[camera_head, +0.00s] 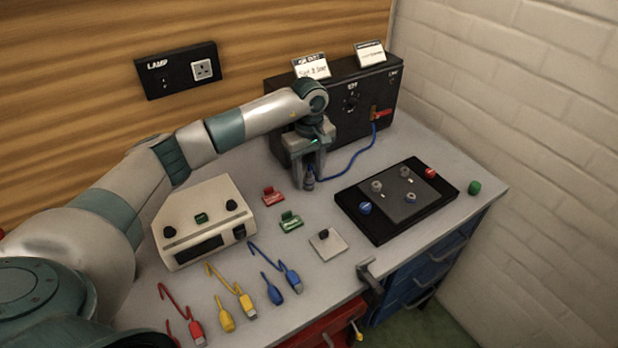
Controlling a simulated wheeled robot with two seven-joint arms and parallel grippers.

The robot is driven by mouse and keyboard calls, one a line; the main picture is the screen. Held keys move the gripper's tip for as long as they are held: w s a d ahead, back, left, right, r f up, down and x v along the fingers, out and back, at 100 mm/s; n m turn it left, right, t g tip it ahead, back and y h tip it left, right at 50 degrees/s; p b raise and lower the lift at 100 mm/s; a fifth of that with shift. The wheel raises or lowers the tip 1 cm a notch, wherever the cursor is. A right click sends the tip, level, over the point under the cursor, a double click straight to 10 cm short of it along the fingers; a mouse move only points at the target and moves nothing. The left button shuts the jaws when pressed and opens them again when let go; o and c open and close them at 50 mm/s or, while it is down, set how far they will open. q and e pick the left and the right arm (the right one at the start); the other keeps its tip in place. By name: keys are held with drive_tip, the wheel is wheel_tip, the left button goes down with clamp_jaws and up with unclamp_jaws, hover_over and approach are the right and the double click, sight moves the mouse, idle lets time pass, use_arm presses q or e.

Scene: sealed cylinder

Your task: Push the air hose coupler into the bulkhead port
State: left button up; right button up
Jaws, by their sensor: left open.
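My left gripper (308,175) points down in front of the black box, its two fingers apart. A small blue-grey coupler (309,183) stands about upright on the table between or just below the fingertips; I cannot tell whether they touch it. A blue air hose (349,164) runs from near the coupler across the table and up to the red lever (382,115) on the box front. The black box (336,113) carries a dial and two labels on top. I cannot make out the bulkhead port; the arm covers part of the box. My right gripper is not in view.
A black tray (442,213) with several knobs lies to the right, a beige instrument (207,247) to the left. Red (272,197) and green (291,222) small blocks and a pale plate (328,244) lie nearer. Several coloured cables lie at the front. A dark clamp (370,275) sits at the front edge.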

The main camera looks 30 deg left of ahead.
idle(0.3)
use_arm(q)
drive_tip(key=shift+b, duration=0.35)
idle(0.7)
drive_tip(key=shift+b, duration=0.35)
drive_tip(key=shift+c, duration=0.7)
clamp_jaws()
drive_tip(key=shift+r, duration=0.15)
